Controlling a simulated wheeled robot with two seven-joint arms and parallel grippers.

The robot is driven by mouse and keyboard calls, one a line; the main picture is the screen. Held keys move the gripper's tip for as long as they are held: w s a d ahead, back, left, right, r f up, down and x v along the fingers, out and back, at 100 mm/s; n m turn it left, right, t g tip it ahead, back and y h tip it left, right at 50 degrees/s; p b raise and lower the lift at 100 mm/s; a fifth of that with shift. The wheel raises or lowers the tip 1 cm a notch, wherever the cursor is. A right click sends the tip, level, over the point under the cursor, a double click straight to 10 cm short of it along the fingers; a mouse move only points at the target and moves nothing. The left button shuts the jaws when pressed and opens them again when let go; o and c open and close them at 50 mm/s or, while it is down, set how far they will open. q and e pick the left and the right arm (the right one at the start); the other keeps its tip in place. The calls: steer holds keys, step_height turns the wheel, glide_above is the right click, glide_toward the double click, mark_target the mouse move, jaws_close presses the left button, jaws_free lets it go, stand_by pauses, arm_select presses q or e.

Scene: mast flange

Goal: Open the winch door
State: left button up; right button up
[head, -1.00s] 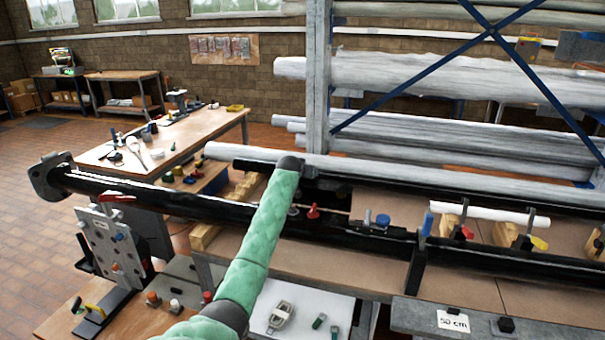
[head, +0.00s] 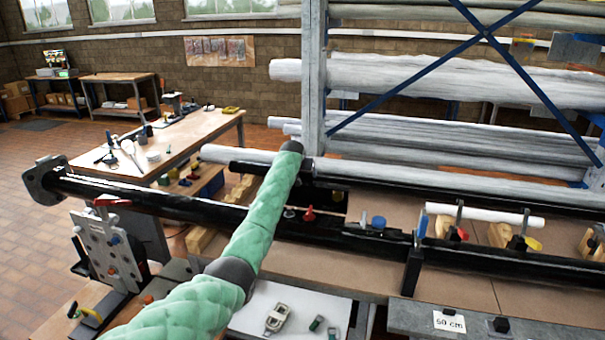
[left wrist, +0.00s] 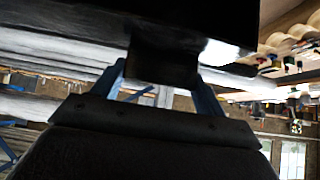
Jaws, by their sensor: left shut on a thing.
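The long black mast (head: 160,205) lies across the bench, with a flange (head: 47,183) at its left end. Small fittings sit along it, including a blue one (head: 378,222) and a red one (head: 308,214). I cannot pick out the winch door for certain. My left arm in its green sleeve reaches over the mast to the far side; its wrist hides the gripper in the head view. In the left wrist view my left gripper (left wrist: 160,72) has its blue fingers on either side of a black block-like part (left wrist: 162,60) below a glossy black surface, and is shut on it. My right gripper is not in view.
A wooden table (head: 180,140) with tools stands behind at left. A rack of wrapped tubes (head: 430,85) with blue braces rises behind the mast. A grey clamp stand (head: 108,248) with a red lever is at left front. A white sheet (head: 290,300) with small devices lies in front.

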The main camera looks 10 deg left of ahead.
arm_select(q)
steer(key=shift+w+r, duration=0.15)
steer(key=shift+r, duration=0.4)
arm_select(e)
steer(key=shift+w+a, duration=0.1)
arm_select(q)
steer(key=o, duration=1.1)
steer(key=shift+c, duration=0.2)
steer(key=o, duration=0.3)
steer(key=shift+f, duration=0.3)
steer(key=shift+s, duration=0.3)
steer(key=shift+s+r+b, duration=0.3)
steer(key=shift+b, duration=0.2)
steer(key=b+v, duration=0.2)
steer(key=v, duration=0.3)
steer(key=shift+r, duration=0.2)
steer(key=shift+b+v, duration=0.3)
steer(key=shift+v, duration=0.45)
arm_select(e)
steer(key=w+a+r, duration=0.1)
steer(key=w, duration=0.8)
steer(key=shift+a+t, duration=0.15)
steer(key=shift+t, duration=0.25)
